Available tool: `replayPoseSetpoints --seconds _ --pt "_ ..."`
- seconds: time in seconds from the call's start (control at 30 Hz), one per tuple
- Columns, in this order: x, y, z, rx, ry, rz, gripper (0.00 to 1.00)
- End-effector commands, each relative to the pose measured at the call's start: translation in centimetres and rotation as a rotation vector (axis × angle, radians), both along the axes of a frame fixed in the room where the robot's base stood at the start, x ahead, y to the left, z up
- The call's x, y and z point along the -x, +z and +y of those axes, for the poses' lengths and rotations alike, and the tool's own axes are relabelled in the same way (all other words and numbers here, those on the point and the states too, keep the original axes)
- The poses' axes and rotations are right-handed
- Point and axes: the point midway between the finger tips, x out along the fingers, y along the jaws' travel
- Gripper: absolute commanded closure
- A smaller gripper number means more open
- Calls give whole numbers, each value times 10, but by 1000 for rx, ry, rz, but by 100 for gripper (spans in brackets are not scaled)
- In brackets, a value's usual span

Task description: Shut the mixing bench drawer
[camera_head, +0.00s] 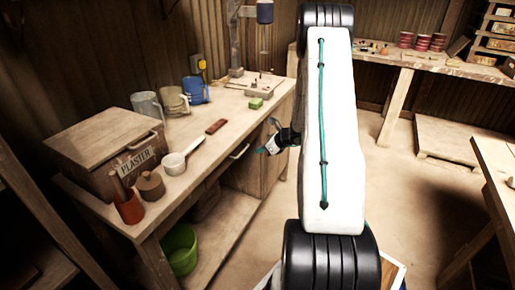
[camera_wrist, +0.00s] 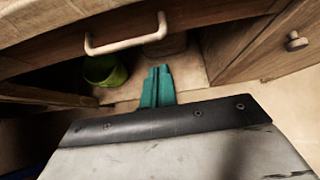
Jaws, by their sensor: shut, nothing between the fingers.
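The mixing bench (camera_head: 225,115) stands on the left in the head view. Its drawer (camera_head: 222,168) is under the top and has a pale bar handle (camera_head: 239,151). In the wrist view the drawer front (camera_wrist: 200,22) crosses the top, with its handle (camera_wrist: 126,44) left of centre. I cannot tell how far the drawer stands out. My gripper (camera_head: 266,150) is in front of the bench, to the right of the handle in the head view. In the wrist view its teal fingers (camera_wrist: 157,80) are shut and empty, below the handle in the picture and apart from it.
A cabinet door with a round knob (camera_wrist: 297,42) is right of the drawer. A green bucket (camera_head: 180,249) stands on the shelf below.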

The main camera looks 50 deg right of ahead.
Motion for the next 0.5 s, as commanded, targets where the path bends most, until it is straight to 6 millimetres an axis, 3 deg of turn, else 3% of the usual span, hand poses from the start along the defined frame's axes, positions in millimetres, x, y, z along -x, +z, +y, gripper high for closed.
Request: replayPoseSetpoints --seconds 0.3,0.5 --pt "57 42 -19 2 -7 1 100" --pt "76 58 -23 0 -4 2 100"
